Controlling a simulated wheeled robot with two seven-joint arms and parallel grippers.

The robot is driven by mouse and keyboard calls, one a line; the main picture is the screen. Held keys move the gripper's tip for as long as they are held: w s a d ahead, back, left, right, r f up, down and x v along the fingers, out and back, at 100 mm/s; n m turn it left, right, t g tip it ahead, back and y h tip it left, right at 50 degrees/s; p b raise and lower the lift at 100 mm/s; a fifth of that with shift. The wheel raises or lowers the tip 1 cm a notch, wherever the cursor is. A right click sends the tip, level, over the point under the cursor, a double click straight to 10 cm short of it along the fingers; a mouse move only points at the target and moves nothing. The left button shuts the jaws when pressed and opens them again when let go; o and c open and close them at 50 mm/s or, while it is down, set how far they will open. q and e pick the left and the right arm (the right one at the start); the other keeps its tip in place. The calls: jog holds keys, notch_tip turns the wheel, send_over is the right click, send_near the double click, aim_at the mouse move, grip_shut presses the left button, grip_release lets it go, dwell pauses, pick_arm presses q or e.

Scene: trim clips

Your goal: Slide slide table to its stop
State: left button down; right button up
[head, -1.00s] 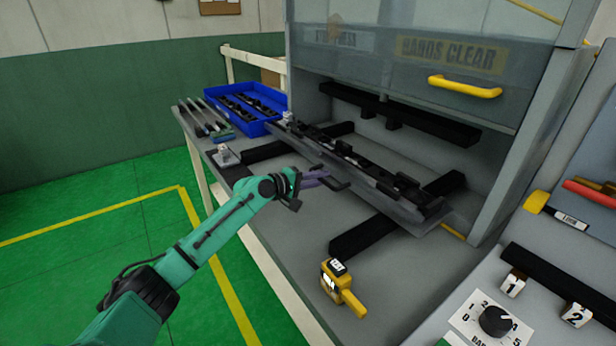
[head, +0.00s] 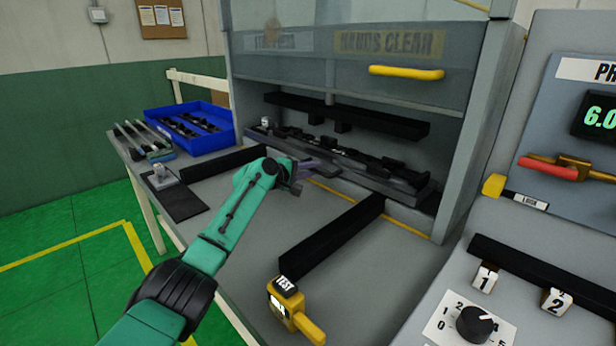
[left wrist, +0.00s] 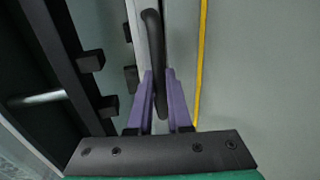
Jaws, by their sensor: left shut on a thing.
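The slide table (head: 400,184) is a long grey plate carrying a row of black parts. In the head view it sits at the back of its two black rails (head: 335,238), inside the press opening under a black bar (head: 345,112). My left gripper (head: 312,168) reaches the front edge of the slide table. In the left wrist view my left gripper's purple fingers (left wrist: 160,98) are shut on the table's black handle (left wrist: 153,45). Whether the table touches its stop cannot be seen. My right gripper is not in view.
A blue bin (head: 190,130) with black parts stands at the back left, beside several tools (head: 143,138). A yellow TEST device (head: 290,310) stands at the bench front. A control panel (head: 520,275) with a knob is at right. A raised guard with a yellow handle (head: 406,72) is above.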

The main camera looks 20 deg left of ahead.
pick_arm(q)
jog(key=shift+d+r, duration=0.1)
jog(key=shift+r, duration=0.05)
jog(key=c, duration=1)
grip_release()
jog(key=shift+o, duration=0.8)
jog(key=shift+w, duration=0.15)
jog(key=shift+f, duration=0.2)
jog(key=shift+s+a+r+p, duration=0.2)
jog(key=shift+s+a+p, duration=0.2)
jog(key=shift+s, duration=0.15)
jog(key=v, duration=1.2)
jog(key=shift+f, duration=0.15)
jog(key=shift+s+a+r, duration=0.15)
jog(key=shift+s+r, duration=0.1)
jog(key=shift+s, duration=0.25)
